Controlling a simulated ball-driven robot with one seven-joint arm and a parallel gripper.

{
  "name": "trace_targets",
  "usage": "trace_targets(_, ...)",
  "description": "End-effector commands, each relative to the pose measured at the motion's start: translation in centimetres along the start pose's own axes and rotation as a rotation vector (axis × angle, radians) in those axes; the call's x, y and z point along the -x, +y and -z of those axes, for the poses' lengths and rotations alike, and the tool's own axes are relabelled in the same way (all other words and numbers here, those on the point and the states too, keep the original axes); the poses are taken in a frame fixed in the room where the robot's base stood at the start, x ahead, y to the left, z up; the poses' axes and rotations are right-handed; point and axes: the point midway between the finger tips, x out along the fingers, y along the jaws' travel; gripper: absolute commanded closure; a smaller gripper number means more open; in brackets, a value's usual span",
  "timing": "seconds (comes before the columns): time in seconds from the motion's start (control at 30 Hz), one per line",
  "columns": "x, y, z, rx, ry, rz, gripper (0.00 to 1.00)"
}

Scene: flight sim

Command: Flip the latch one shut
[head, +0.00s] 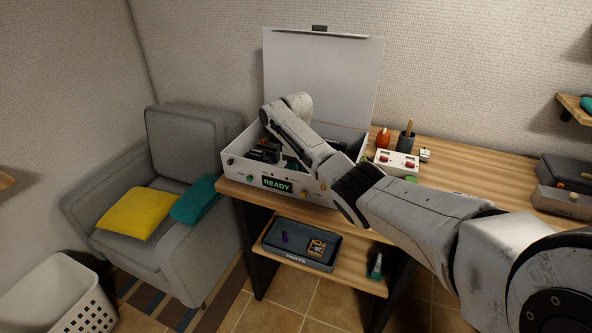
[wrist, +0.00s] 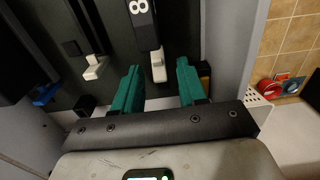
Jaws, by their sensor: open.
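In the wrist view my gripper (wrist: 158,88) is open, its two teal fingers apart. A white-tipped lever (wrist: 158,66) on a dark body with a pale figure, which looks like an 8, lies just beyond and between the fingertips. No hold on it shows. A second white-tipped lever (wrist: 95,68) stands to the left. I cannot tell which lever is latch one, or whether either is shut. In the head view my arm reaches into the open white box (head: 230,168) and hides much of its inside.
The box's lid (head: 340,75) stands raised behind it. A READY display (head: 277,184) is on its front. A red-buttoned white panel (head: 397,162) and a dark cup (head: 406,142) stand to its right on the wooden table (head: 470,165). A parts tray (head: 300,258) is on the shelf below.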

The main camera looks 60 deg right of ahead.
Motion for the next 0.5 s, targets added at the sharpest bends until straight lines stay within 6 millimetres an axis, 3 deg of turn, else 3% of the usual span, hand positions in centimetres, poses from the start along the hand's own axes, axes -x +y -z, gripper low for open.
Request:
trace_targets(0.37,-0.75,0.01,-0.02,0.0,0.0,0.0,0.58)
trace_targets(0.5,-0.73,0.01,-0.01,0.0,0.0,0.0,0.69)
